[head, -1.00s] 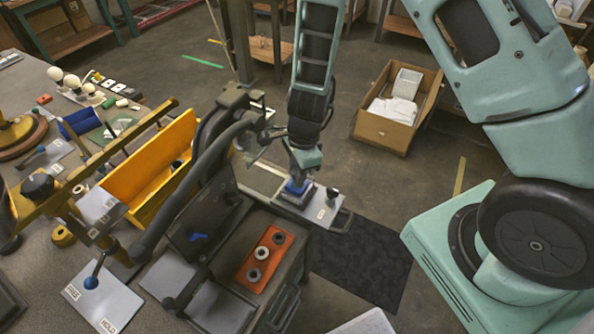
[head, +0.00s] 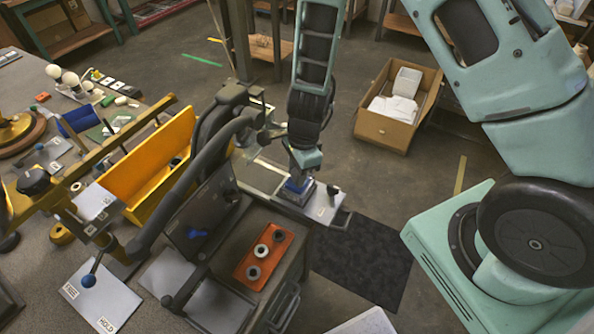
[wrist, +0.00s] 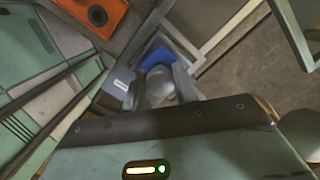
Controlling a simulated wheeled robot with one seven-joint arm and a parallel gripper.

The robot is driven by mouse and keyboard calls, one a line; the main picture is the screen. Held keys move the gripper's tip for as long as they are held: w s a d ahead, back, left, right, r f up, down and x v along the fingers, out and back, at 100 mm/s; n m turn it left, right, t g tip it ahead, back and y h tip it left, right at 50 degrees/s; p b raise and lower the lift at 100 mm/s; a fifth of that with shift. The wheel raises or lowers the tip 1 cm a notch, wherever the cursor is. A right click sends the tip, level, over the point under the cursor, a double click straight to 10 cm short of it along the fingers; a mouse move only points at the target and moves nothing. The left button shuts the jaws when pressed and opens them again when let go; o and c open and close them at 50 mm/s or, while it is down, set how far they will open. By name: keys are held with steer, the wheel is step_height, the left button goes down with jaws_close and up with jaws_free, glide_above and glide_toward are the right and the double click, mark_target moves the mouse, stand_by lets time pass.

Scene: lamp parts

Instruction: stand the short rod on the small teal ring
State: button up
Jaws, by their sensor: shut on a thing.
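My gripper (wrist: 160,82) points down at the bench's far right corner. It is shut on a grey, rounded piece (wrist: 161,92), seen from above between the fingers; I cannot tell for sure that this is the short rod. Just beyond it is a blue block (wrist: 157,57), which also shows under the gripper in the head view (head: 297,186). I cannot make out the small teal ring in either view.
An orange tray (head: 247,272) with several round pieces lies on the bench left of the gripper. A dark curved frame (head: 200,150) and a yellow trough (head: 140,180) stand farther left. A blue-knobbed lever (head: 89,281) is at lower left. A cardboard box (head: 384,130) is on the floor.

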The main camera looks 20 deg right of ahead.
steer(key=shift+f, duration=0.15)
steer(key=o, duration=1)
steer(key=shift+o, duration=0.2)
step_height(320, 180, up, 17)
steer(key=d+p, duration=0.1)
steer(key=d, duration=0.1)
steer(key=shift+p, duration=0.35)
steer(key=s+a+n+b, duration=0.3)
steer(key=s+a+n, duration=0.1)
steer(key=s+n, duration=0.6)
steer(key=s+a+r+n+b, duration=0.1)
steer(key=s+a+n+b, duration=0.3)
steer(key=s+n, duration=0.6)
steer(key=n, duration=0.5)
steer(key=shift+a+r+n+h, duration=0.15)
steer(key=shift+r+n+h, duration=0.1)
steer(key=shift+n+h, duration=0.15)
